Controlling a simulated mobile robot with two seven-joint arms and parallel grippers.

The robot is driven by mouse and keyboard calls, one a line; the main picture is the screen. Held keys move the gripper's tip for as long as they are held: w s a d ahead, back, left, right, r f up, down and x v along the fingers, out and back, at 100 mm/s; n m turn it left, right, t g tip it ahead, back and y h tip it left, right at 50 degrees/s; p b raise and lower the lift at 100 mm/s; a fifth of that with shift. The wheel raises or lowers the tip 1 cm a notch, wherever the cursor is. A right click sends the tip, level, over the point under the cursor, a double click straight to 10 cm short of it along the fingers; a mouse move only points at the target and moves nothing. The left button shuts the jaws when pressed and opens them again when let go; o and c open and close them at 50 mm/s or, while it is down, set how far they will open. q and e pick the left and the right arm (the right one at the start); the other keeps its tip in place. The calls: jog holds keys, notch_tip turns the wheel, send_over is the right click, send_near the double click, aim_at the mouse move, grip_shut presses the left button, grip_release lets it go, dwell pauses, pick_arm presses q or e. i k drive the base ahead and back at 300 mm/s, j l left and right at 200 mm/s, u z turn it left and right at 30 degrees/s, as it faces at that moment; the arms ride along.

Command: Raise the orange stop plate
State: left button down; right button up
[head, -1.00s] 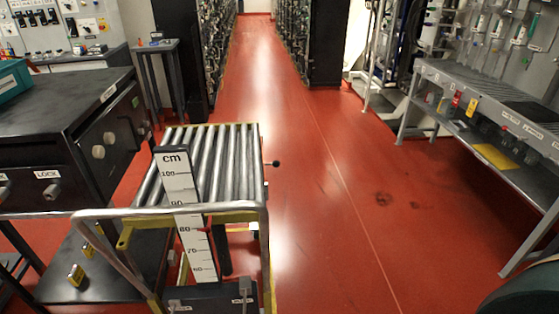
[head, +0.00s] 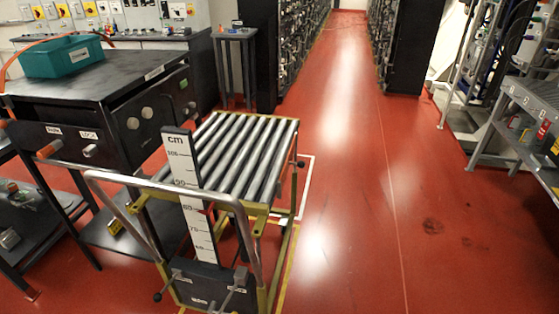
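The roller trolley (head: 262,209) stands left of centre in the head view, with steel rollers (head: 240,150) on a yellow frame. An upright white cm scale (head: 183,160) stands at its near side, behind a grey push handle (head: 226,200). I cannot make out an orange stop plate for certain on the trolley. A small orange piece (head: 48,149) shows at the front left edge of the dark bench; I cannot tell what it is. Neither of my grippers is in view.
The dark bench (head: 60,105) with a teal bin (head: 60,60) stands left of the trolley. A small side table (head: 232,33) is behind it. A grey workbench (head: 535,97) is at the right. The red floor (head: 350,200) is clear from the trolley into the rack aisle.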

aim_at(300, 164)
jog(key=l, duration=0.4)
jog(key=i+l+z, duration=0.2)
jog(key=i+z, duration=0.15)
jog(key=z, duration=0.15)
jog(key=i+z, duration=0.45)
jog(key=k+l, duration=0.05)
jog(key=k, duration=0.05)
